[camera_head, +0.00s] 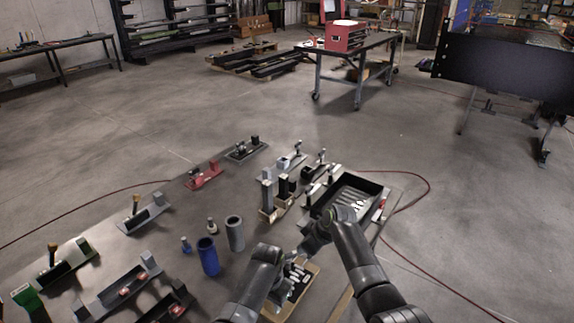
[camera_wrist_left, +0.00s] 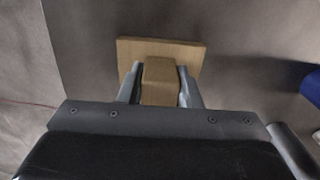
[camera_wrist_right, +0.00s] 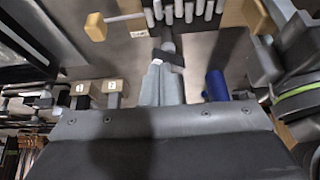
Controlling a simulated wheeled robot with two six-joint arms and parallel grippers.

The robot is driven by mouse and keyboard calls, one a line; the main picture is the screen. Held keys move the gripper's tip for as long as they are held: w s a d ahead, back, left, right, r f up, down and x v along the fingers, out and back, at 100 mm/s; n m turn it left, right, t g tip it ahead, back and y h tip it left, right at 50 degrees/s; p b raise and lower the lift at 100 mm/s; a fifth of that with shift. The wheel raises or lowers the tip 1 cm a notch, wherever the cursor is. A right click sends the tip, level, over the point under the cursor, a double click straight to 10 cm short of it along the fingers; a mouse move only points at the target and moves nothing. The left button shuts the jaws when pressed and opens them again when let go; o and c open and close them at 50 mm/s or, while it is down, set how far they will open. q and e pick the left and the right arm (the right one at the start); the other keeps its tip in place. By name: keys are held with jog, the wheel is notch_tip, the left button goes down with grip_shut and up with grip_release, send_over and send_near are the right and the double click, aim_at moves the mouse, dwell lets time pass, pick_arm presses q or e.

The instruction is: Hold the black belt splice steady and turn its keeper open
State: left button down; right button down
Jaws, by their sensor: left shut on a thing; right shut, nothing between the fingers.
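A dark belt splice (camera_head: 245,149) with small upright posts lies at the far edge of the bench. A second dark piece (camera_head: 172,306) shows at the near left; I cannot tell which is the black splice. My left gripper (camera_head: 281,286) is at the near wooden board. In the left wrist view it (camera_wrist_left: 160,82) is shut on a wooden block (camera_wrist_left: 159,85) in front of a wooden plate (camera_wrist_left: 188,54). My right gripper (camera_head: 304,250) is above and beyond the left, shut and empty. In the right wrist view its fingertips (camera_wrist_right: 163,72) are close to a dark bar (camera_wrist_right: 171,59); contact is unclear.
The wooden board (camera_head: 305,287) holds several silver pegs. A black tray (camera_head: 374,188) is at the right. A blue cylinder (camera_head: 208,257) and a grey cylinder (camera_head: 235,234) stand left of my arms. A red splice (camera_head: 205,176) and several others fill the left and far bench.

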aim_at(288, 261)
notch_tip(288, 261, up, 2)
jog(key=shift+r, duration=0.2)
jog(key=shift+s+a+f, duration=0.2)
jog(key=shift+s+f, duration=0.2)
jog(key=shift+f, duration=0.6)
jog(key=shift+s+a+f, duration=0.25)
jog(key=shift+s+f, duration=0.1)
jog(key=shift+f, duration=0.7)
jog(key=shift+s+a+f, duration=0.2)
jog(key=shift+s+f, duration=0.2)
jog(key=shift+f, duration=0.6)
jog(key=shift+w+a, duration=0.35)
jog(key=shift+w, duration=0.15)
jog(key=shift+w+d, duration=0.1)
jog(key=shift+d, duration=0.05)
jog(key=shift+w+d, duration=0.3)
jog(key=shift+w, duration=0.05)
jog(key=shift+w+d, duration=0.2)
jog(key=shift+w, duration=0.15)
